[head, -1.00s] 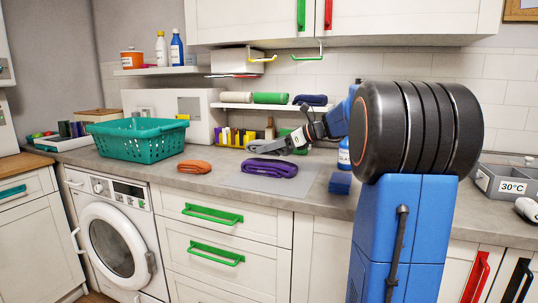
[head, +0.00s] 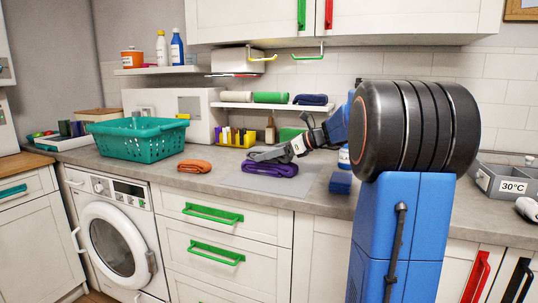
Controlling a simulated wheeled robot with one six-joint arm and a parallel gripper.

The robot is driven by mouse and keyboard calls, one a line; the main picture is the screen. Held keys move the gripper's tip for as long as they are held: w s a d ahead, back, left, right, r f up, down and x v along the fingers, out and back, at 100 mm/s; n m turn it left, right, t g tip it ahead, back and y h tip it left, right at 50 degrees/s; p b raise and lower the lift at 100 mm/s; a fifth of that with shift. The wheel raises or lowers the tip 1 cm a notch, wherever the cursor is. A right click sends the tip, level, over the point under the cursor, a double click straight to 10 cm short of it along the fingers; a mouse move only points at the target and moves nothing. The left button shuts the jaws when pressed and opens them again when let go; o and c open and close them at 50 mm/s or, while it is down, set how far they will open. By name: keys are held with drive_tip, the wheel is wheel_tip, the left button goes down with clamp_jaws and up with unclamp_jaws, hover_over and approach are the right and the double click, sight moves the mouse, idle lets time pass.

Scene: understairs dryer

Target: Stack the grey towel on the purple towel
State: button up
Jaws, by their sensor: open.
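The purple towel (head: 270,170) lies folded on a pale grey mat (head: 310,182) in the middle of the counter. My gripper (head: 260,156) is open, just above and behind the purple towel's back edge, and partly covers it. I cannot tell whether it touches the towel.
A teal basket (head: 137,139) and a folded orange towel (head: 194,166) stand to the left. A folded blue cloth (head: 340,182) lies to the right. The wall shelf (head: 270,106) above holds a beige roll (head: 236,97), a green roll (head: 270,98) and a navy towel (head: 310,100).

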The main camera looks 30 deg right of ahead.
drive_tip(key=v, duration=1.2)
drive_tip(key=shift+s+r, duration=0.1)
